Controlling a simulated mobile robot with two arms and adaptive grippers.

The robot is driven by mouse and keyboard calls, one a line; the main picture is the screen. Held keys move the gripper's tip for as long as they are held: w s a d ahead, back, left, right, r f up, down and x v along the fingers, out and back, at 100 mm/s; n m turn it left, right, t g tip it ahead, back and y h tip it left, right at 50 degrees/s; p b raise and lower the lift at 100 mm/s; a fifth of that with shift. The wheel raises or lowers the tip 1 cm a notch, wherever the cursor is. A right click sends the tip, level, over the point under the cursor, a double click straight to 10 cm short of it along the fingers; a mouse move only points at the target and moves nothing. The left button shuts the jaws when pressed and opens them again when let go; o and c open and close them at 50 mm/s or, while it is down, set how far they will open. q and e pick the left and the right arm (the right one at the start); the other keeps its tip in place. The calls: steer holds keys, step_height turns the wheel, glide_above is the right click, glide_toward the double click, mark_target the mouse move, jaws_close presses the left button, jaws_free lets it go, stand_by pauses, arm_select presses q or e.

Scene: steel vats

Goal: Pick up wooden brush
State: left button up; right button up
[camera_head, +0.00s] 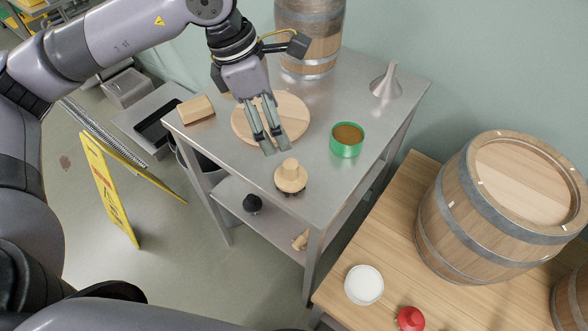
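A round wooden brush (290,178) with a knob on top and dark bristles just showing beneath stands upright near the front edge of the steel table (235,165). My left gripper (276,149) points down over the table, behind and slightly left of the brush. A narrow gap shows between its two fingers, with nothing held in it, and it is apart from the brush. The fingers hide part of a round wooden board (242,126) behind them. My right gripper is not in view.
On the steel table are a light-brown block (196,109), a green tin (346,141), a metal funnel (386,82) and a barrel (310,45). A wooden table (395,255) at right holds a large barrel (470,210), a white round item (364,285) and a red item (410,319). A yellow floor sign (110,190) stands left.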

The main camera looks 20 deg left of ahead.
mark_target(295, 174)
arm_select(q)
steer(key=p+x, duration=0.1)
steer(key=x, duration=0.5)
steer(key=p+x, duration=0.2)
steer(key=x, duration=0.3)
steer(key=shift+a+f, duration=0.1)
steer(key=shift+f, duration=0.35)
steer(key=p+x, duration=0.1)
steer(key=x, duration=0.1)
steer(key=p+x, duration=0.1)
steer(key=x, duration=0.1)
steer(key=shift+a+f, duration=0.15)
steer(key=shift+f, duration=0.3)
steer(key=shift+w+f, duration=0.1)
steer(key=shift+f, duration=0.15)
steer(key=shift+c, duration=0.5)
steer(key=c, duration=1.2)
